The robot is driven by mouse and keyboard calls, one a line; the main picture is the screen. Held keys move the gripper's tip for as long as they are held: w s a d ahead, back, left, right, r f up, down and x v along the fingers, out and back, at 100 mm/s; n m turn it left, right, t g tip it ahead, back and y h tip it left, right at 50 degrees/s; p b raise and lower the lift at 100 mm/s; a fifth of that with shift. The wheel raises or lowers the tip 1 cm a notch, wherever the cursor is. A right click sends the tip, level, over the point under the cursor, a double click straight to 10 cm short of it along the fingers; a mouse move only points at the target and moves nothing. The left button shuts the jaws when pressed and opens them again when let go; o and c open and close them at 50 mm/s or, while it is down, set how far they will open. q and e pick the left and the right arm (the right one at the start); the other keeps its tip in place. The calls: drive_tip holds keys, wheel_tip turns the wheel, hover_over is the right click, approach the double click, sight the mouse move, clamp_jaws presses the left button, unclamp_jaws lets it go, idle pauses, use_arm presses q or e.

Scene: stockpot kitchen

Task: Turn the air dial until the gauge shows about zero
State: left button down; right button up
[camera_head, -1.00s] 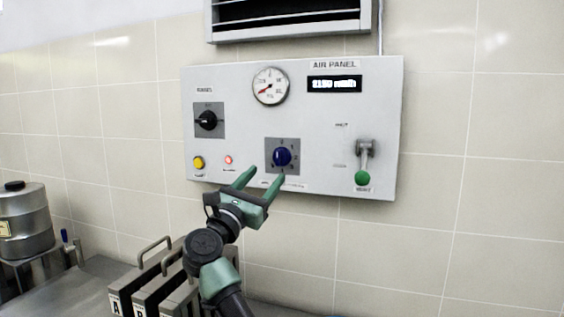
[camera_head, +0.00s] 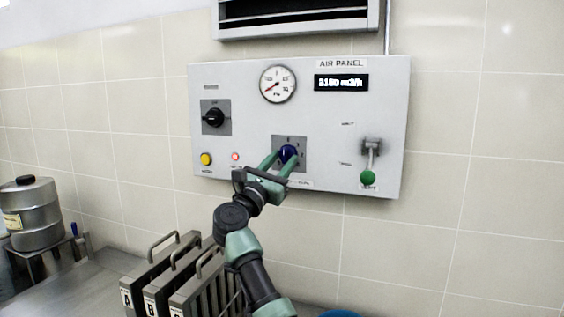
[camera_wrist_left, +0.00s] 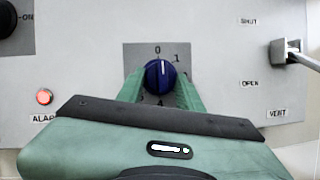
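The blue air dial (camera_head: 288,153) sits on a grey plate low in the middle of the white panel. In the left wrist view the dial (camera_wrist_left: 160,76) has its white mark pointing up, close to the 0. The round gauge (camera_head: 278,84) is above it, its red needle pointing to the lower left; its numbers are too small to read. My left gripper (camera_head: 283,164) is at the dial, with one green finger on each side of it. In the left wrist view the fingers (camera_wrist_left: 159,90) are apart around the dial; whether they touch it is unclear. My right gripper is out of view.
A black switch (camera_head: 214,117), a yellow button (camera_head: 206,159), a red lamp (camera_head: 235,157) and a green-knobbed vent lever (camera_head: 368,177) are on the panel. The display (camera_head: 341,82) is at upper right. Handled plates (camera_head: 150,284) and a steel pot (camera_head: 33,214) stand below left.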

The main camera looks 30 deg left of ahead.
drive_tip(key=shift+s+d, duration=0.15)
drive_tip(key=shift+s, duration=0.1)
use_arm(q)
drive_tip(key=shift+m, duration=0.4)
drive_tip(key=m+h, duration=0.1)
drive_tip(key=m, duration=0.1)
drive_tip(key=m+h, duration=0.1)
drive_tip(key=m, duration=0.1)
drive_tip(key=shift+a+r+m+g+h, duration=0.1)
drive_tip(key=shift+a+m+g+h, duration=0.1)
drive_tip(key=shift+m+g+h, duration=0.2)
drive_tip(key=m+g+p, duration=0.1)
drive_tip(key=m, duration=0.3)
drive_tip(key=m+g+h+p, duration=0.1)
drive_tip(key=m+g+p, duration=0.1)
drive_tip(key=m, duration=0.2)
drive_tip(key=r+m+g+h+p, duration=0.1)
drive_tip(key=m+p, duration=0.1)
drive_tip(key=m, duration=0.2)
drive_tip(key=shift+a+r+m+g, duration=0.1)
drive_tip(key=shift+a+m+g, duration=0.05)
drive_tip(key=shift+m+g, duration=0.25)
drive_tip(key=shift+m+g+p, duration=0.3)
drive_tip(key=shift+m+p, duration=0.35)
drive_tip(key=shift+m, duration=0.05)
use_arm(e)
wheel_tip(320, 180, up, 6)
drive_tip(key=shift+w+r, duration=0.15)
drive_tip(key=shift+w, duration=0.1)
